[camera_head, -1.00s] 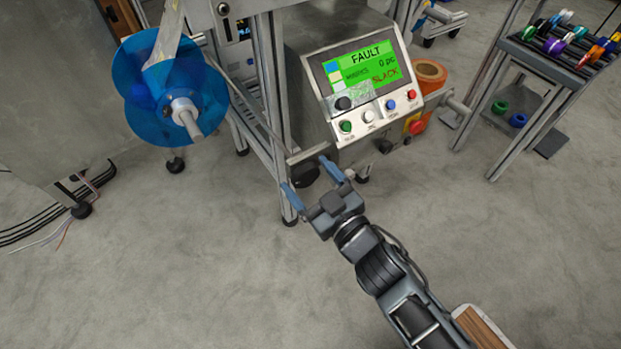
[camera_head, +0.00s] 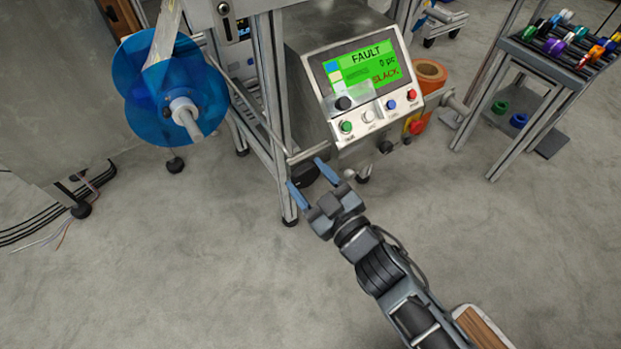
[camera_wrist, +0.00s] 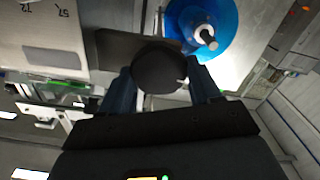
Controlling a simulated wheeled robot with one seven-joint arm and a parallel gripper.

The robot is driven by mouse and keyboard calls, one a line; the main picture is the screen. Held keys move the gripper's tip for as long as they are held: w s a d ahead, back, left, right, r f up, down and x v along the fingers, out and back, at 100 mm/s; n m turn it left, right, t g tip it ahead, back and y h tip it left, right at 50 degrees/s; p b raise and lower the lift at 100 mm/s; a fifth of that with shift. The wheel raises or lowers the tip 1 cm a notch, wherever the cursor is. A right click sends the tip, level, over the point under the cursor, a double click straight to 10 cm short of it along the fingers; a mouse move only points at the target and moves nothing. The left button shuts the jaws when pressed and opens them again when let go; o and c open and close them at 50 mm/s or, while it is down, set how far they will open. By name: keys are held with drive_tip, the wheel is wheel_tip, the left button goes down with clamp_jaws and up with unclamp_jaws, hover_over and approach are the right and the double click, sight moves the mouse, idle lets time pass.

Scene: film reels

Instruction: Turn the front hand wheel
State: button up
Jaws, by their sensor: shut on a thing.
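The front hand wheel (camera_wrist: 160,70) is a black round disc between my two blue fingers in the wrist view. In the head view it is a dark knob (camera_head: 304,174) low on the machine front, below and left of the control panel, partly hidden by my fingers. My gripper (camera_head: 303,171) reaches it from the lower right and is shut on it, one finger on each side. The fingers also flank it in the wrist view (camera_wrist: 160,84).
The control panel (camera_head: 366,117), showing FAULT and SLACK, sits just above my gripper. A blue reel (camera_head: 140,105) hangs at left. An orange roll (camera_head: 431,73) and a rack (camera_head: 510,65) stand at right.

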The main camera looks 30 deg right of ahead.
drive_tip(key=n, duration=0.5)
drive_tip(key=shift+a+f+b, duration=0.1)
drive_tip(key=shift+b, duration=0.25)
drive_tip(key=shift+n, duration=0.5)
drive_tip(key=o, duration=1.1)
drive_tip(key=shift+c, duration=0.2)
drive_tip(key=s+p, duration=0.1)
drive_tip(key=s, duration=0.7)
